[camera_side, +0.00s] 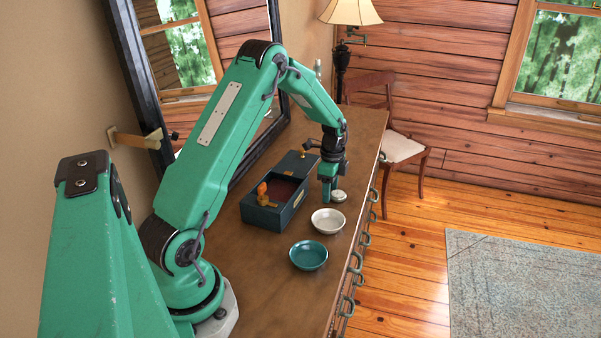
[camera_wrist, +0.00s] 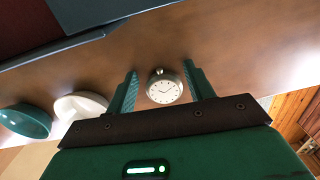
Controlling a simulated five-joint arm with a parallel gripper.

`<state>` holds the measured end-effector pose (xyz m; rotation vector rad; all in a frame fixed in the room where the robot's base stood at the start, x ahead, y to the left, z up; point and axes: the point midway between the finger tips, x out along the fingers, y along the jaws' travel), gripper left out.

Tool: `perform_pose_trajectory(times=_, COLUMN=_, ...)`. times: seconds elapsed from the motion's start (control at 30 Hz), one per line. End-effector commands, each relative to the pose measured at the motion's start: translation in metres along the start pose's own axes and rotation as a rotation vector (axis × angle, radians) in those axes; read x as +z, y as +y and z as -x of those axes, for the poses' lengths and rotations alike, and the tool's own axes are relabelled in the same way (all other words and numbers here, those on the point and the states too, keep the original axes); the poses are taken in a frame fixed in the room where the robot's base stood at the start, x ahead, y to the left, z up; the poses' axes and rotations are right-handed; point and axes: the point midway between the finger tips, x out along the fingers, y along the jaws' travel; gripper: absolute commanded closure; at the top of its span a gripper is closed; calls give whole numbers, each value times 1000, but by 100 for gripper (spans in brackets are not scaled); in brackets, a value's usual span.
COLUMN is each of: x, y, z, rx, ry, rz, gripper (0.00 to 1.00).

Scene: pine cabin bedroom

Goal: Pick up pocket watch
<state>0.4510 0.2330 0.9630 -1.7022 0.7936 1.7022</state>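The pocket watch (camera_wrist: 164,88) is silver with a white dial and lies face up on the brown dresser top (camera_side: 268,280). In the wrist view it sits between the two green fingers of my gripper (camera_wrist: 161,88), with a gap on each side. In the side view the watch (camera_side: 338,196) shows just right of my gripper (camera_side: 328,193), which points down close to the dresser top. The fingers are apart and hold nothing. The side view does not show clearly how high the fingertips are above the wood.
A dark blue open box (camera_side: 262,215) with an orange item at its edge stands left of my gripper. A white bowl (camera_side: 328,221) and a teal bowl (camera_side: 308,255) stand nearer the camera. A mirror (camera_side: 160,75) and a lamp (camera_side: 350,12) are behind. The dresser's right edge is close.

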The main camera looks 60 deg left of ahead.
Motion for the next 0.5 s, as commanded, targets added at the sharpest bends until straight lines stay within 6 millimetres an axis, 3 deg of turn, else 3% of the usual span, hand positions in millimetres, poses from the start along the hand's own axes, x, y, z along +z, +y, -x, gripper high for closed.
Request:
perform_pose_trajectory(times=0.03, x=0, y=0, z=0, rx=0, ry=0, rz=0, gripper=57)
perform_pose_trajectory(times=0.2, x=0, y=0, z=0, rx=0, ry=0, rz=0, gripper=91)
perform_pose_trajectory(times=0.27, x=0, y=0, z=0, rx=0, ry=0, rz=0, gripper=100)
perform_pose_trajectory(times=0.5, x=0, y=0, z=0, rx=-1, ry=0, rz=0, gripper=100)
